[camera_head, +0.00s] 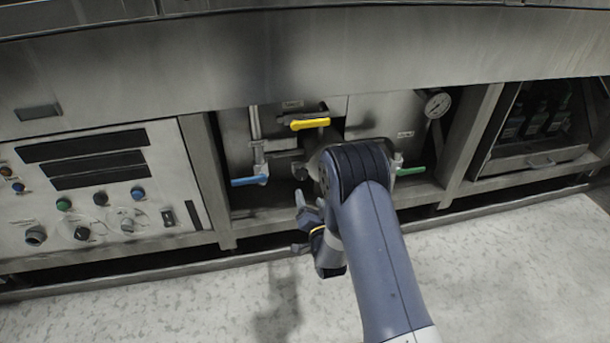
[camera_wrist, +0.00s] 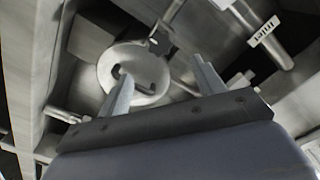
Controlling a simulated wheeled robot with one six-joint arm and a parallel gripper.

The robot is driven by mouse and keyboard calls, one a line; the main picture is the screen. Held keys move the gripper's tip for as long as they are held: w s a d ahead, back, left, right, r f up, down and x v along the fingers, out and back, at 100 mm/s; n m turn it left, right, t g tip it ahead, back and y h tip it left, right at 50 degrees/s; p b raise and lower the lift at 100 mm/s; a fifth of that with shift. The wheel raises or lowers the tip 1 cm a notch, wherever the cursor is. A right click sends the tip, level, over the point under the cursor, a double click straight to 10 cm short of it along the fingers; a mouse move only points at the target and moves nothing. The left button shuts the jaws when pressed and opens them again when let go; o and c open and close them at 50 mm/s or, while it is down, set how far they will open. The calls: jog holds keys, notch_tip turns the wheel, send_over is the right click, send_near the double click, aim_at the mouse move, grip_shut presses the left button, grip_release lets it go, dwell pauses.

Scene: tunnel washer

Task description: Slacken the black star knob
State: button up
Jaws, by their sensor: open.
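A small dark knob (camera_head: 300,171), which looks like the black star knob, sits in the open bay left of my arm. Its lobes are too small to make out. My gripper (camera_head: 302,222) is open and empty, below and in front of this knob and apart from it. In the wrist view my gripper's two fingers (camera_wrist: 161,72) stand apart. Behind them is a round pale metal disc (camera_wrist: 112,69) with a dark curved shape on it. My arm hides the middle of the bay.
A yellow lever (camera_head: 310,124) is above, a blue lever (camera_head: 246,181) left and a green lever (camera_head: 411,171) right. A gauge (camera_head: 437,105) is at upper right. A control panel (camera_head: 95,190) stands left. The floor (camera_head: 500,270) in front is clear.

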aim_at(303, 176)
jog(key=b+x, duration=0.3)
jog(key=x, duration=0.7)
jog(key=shift+c, duration=0.5)
jog(key=c, duration=0.9)
jog(key=shift+o, duration=0.2)
